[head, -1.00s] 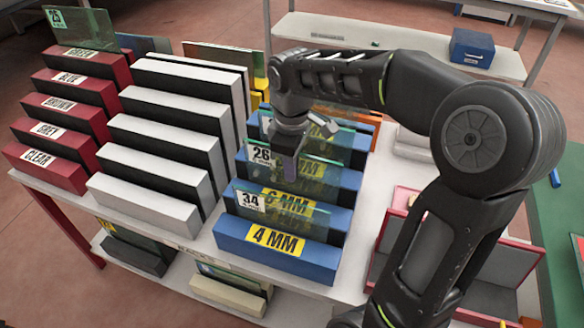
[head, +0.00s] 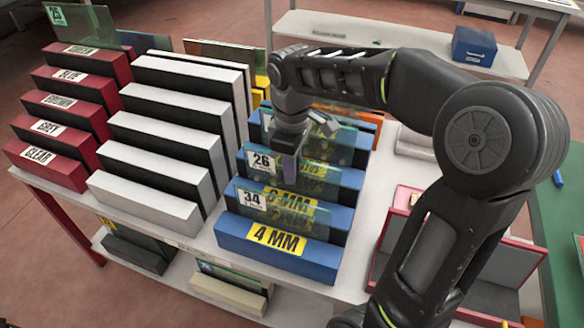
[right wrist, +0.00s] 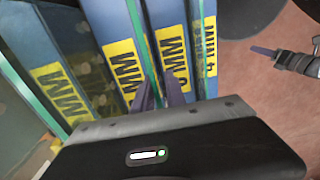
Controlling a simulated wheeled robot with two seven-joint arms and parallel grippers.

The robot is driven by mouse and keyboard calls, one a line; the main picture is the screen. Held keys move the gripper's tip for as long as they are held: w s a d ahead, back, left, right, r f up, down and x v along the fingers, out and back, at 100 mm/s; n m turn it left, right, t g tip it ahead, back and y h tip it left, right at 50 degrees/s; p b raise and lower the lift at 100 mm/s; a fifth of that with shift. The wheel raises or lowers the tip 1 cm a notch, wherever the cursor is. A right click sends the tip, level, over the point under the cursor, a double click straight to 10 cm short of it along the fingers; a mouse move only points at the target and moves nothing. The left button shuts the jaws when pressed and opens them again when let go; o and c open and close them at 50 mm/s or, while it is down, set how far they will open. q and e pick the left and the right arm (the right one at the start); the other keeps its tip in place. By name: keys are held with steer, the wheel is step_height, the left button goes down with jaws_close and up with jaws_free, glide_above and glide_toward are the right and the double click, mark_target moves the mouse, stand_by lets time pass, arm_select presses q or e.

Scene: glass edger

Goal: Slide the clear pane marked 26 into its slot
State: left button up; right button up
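The clear pane marked 26 (head: 262,162) stands upright at the blue rack, in the gap behind the block labelled 6 MM (head: 325,211). Its lower edge is hidden, so I cannot tell whether it is fully seated. My right gripper (head: 289,169) is over its top edge. In the right wrist view the fingers (right wrist: 161,92) lie close on either side of a green glass edge, shut on the pane. Another clear pane, marked 34 (head: 252,200), stands one gap nearer, behind the block labelled 4 MM (head: 277,247). My left gripper is out of view.
Left of the blue rack are white blocks (head: 145,207) and red blocks labelled by colour (head: 40,158). A red-edged bin (head: 497,262) lies right of the rack, partly behind my arm. A blue box (head: 473,46) sits on a far table.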

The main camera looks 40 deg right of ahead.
step_height(320, 180, up, 8)
steer(key=shift+s+f+p, duration=0.1)
steer(key=shift+s+p, duration=0.05)
steer(key=shift+p, duration=0.15)
stand_by(0.4)
stand_by(0.6)
